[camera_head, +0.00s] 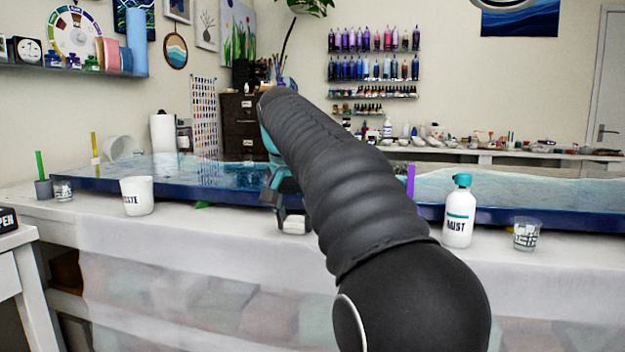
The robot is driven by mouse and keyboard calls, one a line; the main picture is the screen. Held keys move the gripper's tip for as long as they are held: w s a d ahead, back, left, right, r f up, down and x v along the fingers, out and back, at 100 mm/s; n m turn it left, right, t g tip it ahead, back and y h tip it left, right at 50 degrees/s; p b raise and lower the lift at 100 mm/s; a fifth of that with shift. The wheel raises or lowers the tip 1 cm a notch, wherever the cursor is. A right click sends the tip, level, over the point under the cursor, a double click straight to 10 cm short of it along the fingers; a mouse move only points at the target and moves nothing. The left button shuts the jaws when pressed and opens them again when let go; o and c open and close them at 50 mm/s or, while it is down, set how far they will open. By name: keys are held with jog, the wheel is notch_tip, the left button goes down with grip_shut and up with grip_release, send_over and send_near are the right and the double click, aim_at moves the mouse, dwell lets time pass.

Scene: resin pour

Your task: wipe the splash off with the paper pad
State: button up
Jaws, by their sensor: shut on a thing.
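My gripper (290,212) is at the front edge of the white bench, seen past my own dark arm. It is shut on a small pale thing, the paper pad (293,224), which is low at the bench front and partly hidden by the fingers. I cannot tell whether the pad touches the bench. A small green patch (203,205) lies on the bench to the left of my gripper, by the resin panel's front edge. I cannot tell whether it is the splash. No other splash is clear, and my arm hides part of the bench.
A long blue resin panel (110,188) spans the bench (175,225). A white cup (137,196) stands left. A MIST bottle (459,212) and a clear cup (526,234) stand right. A purple stick (410,182) rises beside my arm. Small cups with coloured sticks stand far left.

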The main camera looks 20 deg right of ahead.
jog(key=shift+s+d, duration=0.35)
jog(key=shift+d, duration=0.2)
jog(key=shift+s+d, duration=0.3)
jog(key=shift+d, duration=0.2)
jog(key=shift+s+d+r, duration=0.15)
jog(key=shift+r, duration=0.05)
notch_tip(320, 180, up, 8)
jog(key=p, duration=0.1)
